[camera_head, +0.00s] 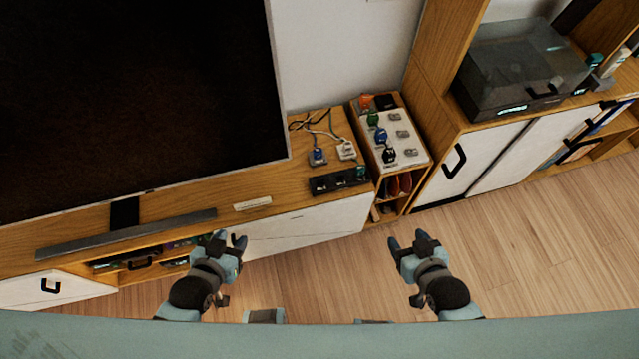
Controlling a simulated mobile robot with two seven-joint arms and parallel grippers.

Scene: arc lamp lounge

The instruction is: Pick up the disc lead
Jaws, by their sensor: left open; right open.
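Several leads lie at the right end of the TV bench. A blue plug (317,157) and a white plug (346,150) with cables rest on the bench top. An orange plug (366,100), a green plug (374,118), a dark blue plug (381,136) and a black plug (390,155) sit along a white socket panel (416,152). The labels are too small to read, so I cannot tell which is the disc lead. My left gripper (229,239) is open and empty, in front of the bench. My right gripper (407,243) is open and empty over the floor, apart from the leads.
A large TV (130,100) stands on the wooden bench with a soundbar (125,234) and a white remote (252,203). A black box (338,181) lies by the plugs. A turntable (520,65) sits on the right cabinet. The floor (530,240) at right is clear.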

